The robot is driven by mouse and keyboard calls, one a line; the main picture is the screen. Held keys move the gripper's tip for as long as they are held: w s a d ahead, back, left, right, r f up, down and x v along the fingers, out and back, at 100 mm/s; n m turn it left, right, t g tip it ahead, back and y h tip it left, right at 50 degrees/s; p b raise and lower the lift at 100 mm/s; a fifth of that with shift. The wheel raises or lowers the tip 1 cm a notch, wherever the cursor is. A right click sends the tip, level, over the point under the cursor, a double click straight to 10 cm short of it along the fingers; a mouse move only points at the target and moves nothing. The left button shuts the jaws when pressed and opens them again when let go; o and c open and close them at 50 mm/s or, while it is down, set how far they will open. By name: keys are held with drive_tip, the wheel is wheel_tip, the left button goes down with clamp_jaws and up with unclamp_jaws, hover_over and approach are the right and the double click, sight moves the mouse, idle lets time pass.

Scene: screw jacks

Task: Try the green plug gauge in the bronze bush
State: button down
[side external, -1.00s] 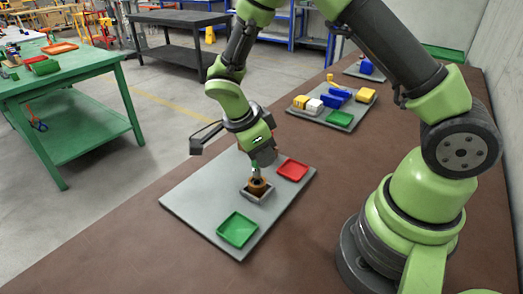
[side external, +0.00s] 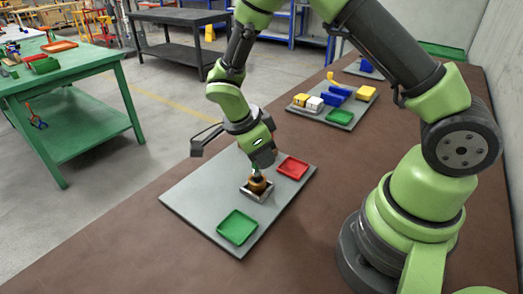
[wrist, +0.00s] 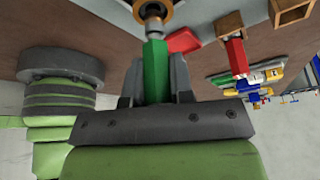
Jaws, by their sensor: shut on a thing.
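My gripper (wrist: 156,80) is shut on the green plug gauge (wrist: 155,66), whose metal end (wrist: 153,25) points at the bronze bush (wrist: 168,7). In the wrist view the metal end overlaps the bush's dark hole; I cannot tell how deep it is. In the side view my gripper (side external: 260,166) is right above the bronze bush (side external: 257,186), which sits in a square metal holder (side external: 262,199) on the grey board. The gauge is mostly hidden there by my gripper.
A green tray (side external: 237,228) lies in front of the holder and a red tray (side external: 292,169) behind it, both on the grey board (side external: 195,202). Brown tabletop is clear in front.

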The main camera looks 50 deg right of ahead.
drive_tip(key=shift+f, duration=0.5)
idle(0.8)
drive_tip(key=shift+r, duration=0.15)
drive_tip(key=shift+r, duration=0.6)
idle(0.5)
drive_tip(key=shift+f, duration=0.75)
idle(0.9)
drive_tip(key=shift+r, duration=0.15)
drive_tip(key=shift+r, duration=0.6)
drive_tip(key=shift+r, duration=0.1)
drive_tip(key=shift+r, duration=1.9)
